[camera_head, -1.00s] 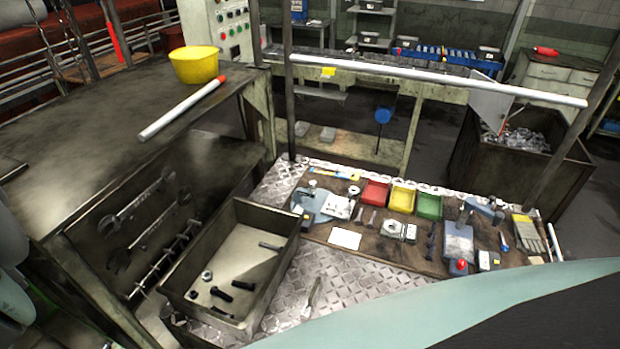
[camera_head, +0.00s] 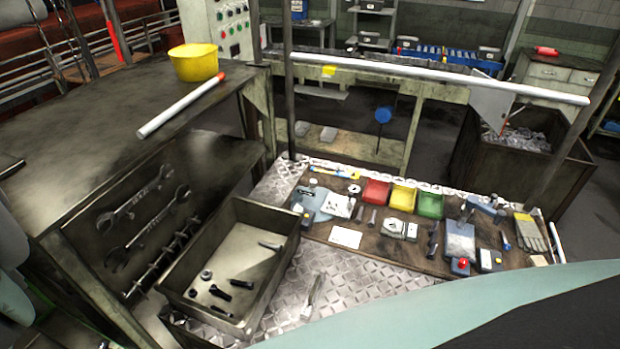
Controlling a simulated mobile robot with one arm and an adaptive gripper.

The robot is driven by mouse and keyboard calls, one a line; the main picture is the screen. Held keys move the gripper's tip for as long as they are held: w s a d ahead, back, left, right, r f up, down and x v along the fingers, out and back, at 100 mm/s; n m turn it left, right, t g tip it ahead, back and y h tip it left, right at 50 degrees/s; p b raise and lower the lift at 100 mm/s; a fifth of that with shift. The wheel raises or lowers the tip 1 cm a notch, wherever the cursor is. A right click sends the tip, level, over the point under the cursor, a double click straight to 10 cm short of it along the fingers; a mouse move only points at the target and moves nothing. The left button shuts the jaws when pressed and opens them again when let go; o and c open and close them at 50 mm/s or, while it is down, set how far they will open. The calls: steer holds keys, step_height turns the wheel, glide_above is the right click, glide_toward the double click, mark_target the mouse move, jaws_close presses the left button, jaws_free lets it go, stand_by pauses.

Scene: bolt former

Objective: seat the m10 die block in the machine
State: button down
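A brown work mat (camera_head: 385,245) on the tread-plate bench holds several small tools and metal parts. A light metal block (camera_head: 400,228) lies near its middle. Another light block (camera_head: 338,204) sits by a blue-based device (camera_head: 310,202) at the left. A grey block (camera_head: 461,239) is at the right, by a second blue device (camera_head: 484,207). I cannot tell which of these, if any, is the m10 die block, nor which part is its seat in the machine. My gripper is not in view.
A metal bin (camera_head: 250,236) with loose bolts stands left of the mat. Red (camera_head: 376,192), yellow (camera_head: 403,198) and green (camera_head: 429,205) trays line the mat's back. Two posts and a white rail (camera_head: 440,77) frame the bench. Tread plate (camera_head: 350,285) in front is mostly clear.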

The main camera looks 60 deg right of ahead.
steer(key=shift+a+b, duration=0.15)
steer(key=shift+b, duration=0.15)
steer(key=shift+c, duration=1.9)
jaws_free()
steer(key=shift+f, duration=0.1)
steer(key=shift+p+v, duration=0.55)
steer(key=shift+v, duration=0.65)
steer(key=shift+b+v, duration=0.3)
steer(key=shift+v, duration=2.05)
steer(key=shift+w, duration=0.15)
